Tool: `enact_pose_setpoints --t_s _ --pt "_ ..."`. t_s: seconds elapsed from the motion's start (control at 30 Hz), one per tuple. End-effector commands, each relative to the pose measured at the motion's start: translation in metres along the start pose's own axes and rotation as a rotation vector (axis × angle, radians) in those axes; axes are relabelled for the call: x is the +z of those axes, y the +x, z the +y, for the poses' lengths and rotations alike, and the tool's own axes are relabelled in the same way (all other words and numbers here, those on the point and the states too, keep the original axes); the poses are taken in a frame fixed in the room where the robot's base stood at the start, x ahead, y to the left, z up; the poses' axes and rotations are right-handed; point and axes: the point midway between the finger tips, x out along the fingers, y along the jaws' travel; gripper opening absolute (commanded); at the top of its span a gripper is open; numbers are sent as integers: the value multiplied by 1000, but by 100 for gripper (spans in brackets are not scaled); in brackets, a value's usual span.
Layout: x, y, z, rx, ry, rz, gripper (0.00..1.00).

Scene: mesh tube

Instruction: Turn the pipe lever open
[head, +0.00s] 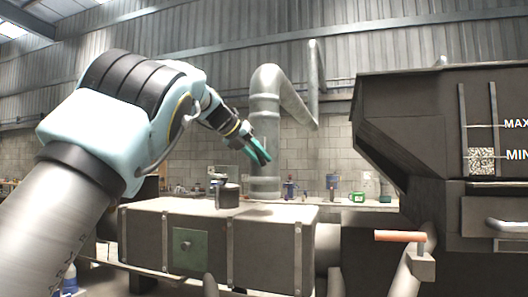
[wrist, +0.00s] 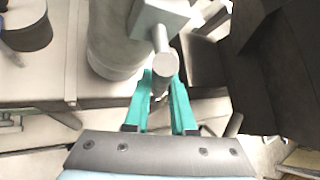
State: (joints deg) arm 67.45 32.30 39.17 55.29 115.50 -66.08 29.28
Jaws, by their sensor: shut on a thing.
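A grey lever (wrist: 158,36) with a square block at its top shows in the wrist view, beside a thick grey pipe. My gripper (wrist: 160,86) has teal fingers that are shut on the lever's rod, with part of it between them. In the head view my gripper (head: 260,155) is in front of the upright grey pipe (head: 265,115), and the grey lever cannot be made out there. The fingers hide part of the rod in the wrist view.
A dark hopper (head: 400,110) fills the right side. A long metal box (head: 260,218) lies below my gripper. A green mug (head: 357,197) and bottles stand on a shelf behind.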

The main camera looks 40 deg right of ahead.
Motion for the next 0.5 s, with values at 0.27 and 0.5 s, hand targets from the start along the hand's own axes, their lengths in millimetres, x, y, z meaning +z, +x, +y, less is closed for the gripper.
enact_pose_setpoints --t_s 0.27,0.5 --pt "-1 -2 10 159 160 46 0" --pt "0 -4 16 250 251 71 0"
